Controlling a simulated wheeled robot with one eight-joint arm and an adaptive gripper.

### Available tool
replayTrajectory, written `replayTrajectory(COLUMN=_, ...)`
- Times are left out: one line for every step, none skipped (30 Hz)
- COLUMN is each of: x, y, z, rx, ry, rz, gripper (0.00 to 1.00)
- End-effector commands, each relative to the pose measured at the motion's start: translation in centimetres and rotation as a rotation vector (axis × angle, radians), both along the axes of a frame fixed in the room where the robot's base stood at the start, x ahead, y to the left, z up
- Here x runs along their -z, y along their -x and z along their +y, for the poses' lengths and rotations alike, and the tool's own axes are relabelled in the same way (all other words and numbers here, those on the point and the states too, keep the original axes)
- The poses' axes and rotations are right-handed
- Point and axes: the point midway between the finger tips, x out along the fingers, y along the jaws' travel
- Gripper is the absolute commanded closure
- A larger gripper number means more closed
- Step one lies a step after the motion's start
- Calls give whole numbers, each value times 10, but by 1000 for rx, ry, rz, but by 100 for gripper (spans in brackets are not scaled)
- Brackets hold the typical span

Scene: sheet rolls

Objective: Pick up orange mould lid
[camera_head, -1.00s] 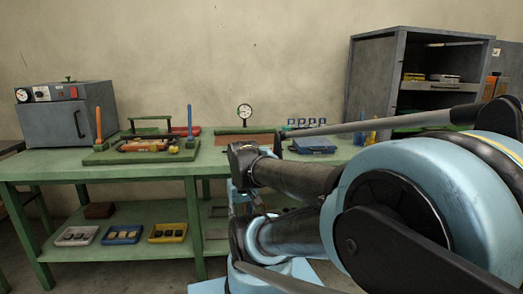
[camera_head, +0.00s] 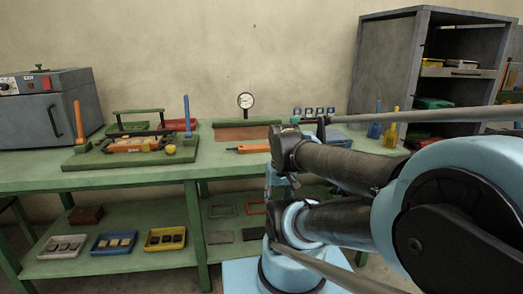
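I cannot make out for certain which thing is the orange mould lid. A thin orange-edged rectangular frame (camera_head: 257,208) lies on the bench's lower shelf, partly hidden by my arm. It lies beside a similar grey frame (camera_head: 222,211), with dark flat plates (camera_head: 219,237) in front. My arm reaches in from the right across the bench front. Its fingertips do not show, so I cannot see whether my gripper holds anything.
The green bench (camera_head: 110,177) carries a grey oven (camera_head: 45,108), a green board (camera_head: 85,160) with an orange bar tool (camera_head: 136,144), a dial gauge (camera_head: 246,101) and an orange-handled tool (camera_head: 253,148). Small trays (camera_head: 165,240) stand on the lower shelf. A grey cabinet (camera_head: 385,60) stands right.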

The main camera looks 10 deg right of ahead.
Motion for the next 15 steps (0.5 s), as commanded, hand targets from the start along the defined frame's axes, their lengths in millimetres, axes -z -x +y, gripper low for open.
replayTrajectory(x=-4, y=6, z=0, rx=7, ry=-1, rz=-6, gripper=39)
replayTrajectory(x=-7, y=5, z=0, rx=16, ry=-3, rz=-5, gripper=33)
replayTrajectory(x=-11, y=2, z=0, rx=32, ry=-6, rz=-4, gripper=24)
replayTrajectory(x=-16, y=-1, z=0, rx=49, ry=-9, rz=-1, gripper=22)
replayTrajectory(x=-22, y=-6, z=-2, rx=73, ry=-14, rz=2, gripper=22)
replayTrajectory(x=-30, y=-12, z=-3, rx=107, ry=-19, rz=6, gripper=22)
replayTrajectory(x=-38, y=-18, z=-3, rx=137, ry=-25, rz=10, gripper=22)
replayTrajectory(x=-46, y=-24, z=-3, rx=169, ry=-31, rz=14, gripper=22)
replayTrajectory(x=-57, y=-33, z=-3, rx=218, ry=-39, rz=20, gripper=22)
replayTrajectory(x=-66, y=-40, z=-3, rx=255, ry=-45, rz=24, gripper=22)
replayTrajectory(x=-74, y=-47, z=-3, rx=294, ry=-51, rz=28, gripper=22)
replayTrajectory(x=-86, y=-58, z=-3, rx=345, ry=-58, rz=34, gripper=22)
replayTrajectory(x=-94, y=-66, z=-2, rx=384, ry=-64, rz=39, gripper=22)
replayTrajectory(x=-102, y=-73, z=-2, rx=423, ry=-70, rz=43, gripper=22)
replayTrajectory(x=-112, y=-84, z=-2, rx=474, ry=-77, rz=50, gripper=22)
